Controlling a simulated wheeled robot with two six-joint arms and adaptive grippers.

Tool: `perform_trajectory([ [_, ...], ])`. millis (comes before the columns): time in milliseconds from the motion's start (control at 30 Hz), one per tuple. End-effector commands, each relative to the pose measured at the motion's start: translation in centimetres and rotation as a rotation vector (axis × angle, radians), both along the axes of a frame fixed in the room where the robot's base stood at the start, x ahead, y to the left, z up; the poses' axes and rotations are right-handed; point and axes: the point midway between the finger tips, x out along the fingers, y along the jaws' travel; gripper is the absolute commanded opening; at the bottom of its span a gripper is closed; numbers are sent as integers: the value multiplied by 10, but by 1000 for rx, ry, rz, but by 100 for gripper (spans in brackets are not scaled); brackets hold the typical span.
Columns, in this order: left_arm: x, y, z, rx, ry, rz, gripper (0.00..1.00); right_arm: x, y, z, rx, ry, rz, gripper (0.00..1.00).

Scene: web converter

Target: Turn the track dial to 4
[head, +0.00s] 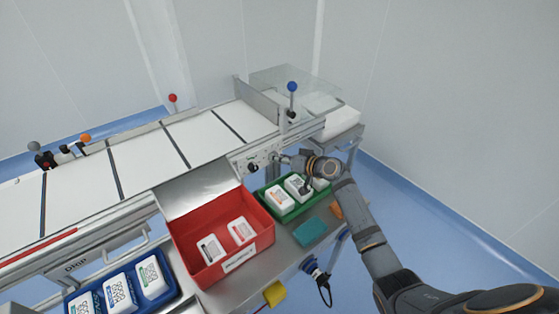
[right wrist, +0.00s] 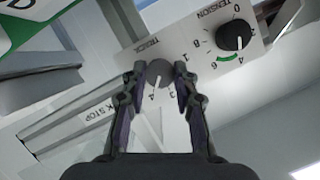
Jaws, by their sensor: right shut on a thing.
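The track dial (right wrist: 159,72) is a dark round knob on a pale panel. My left gripper is not in view.
The black tension dial (right wrist: 234,35) sits on the same panel, close to my right gripper. Below the panel are a green tray (head: 268,206) and a red bin (head: 187,257) with white packs. A blue-topped lever (head: 292,87) stands above the conveyor's end.

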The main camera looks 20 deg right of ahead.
Motion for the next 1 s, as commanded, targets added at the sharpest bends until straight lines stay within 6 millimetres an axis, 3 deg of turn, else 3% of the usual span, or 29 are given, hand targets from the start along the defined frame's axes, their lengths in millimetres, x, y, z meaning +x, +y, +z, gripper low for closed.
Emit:
perform_trajectory([
  [533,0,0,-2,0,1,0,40,0,0,-2,27,13,0,0],
  [567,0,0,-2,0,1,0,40,0,0,-2,27,13,0,30],
  [700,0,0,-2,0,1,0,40,0,0,-1,26,13,0,49],
  [1000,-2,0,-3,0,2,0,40,-1,0,0,27,11,0,52],
])
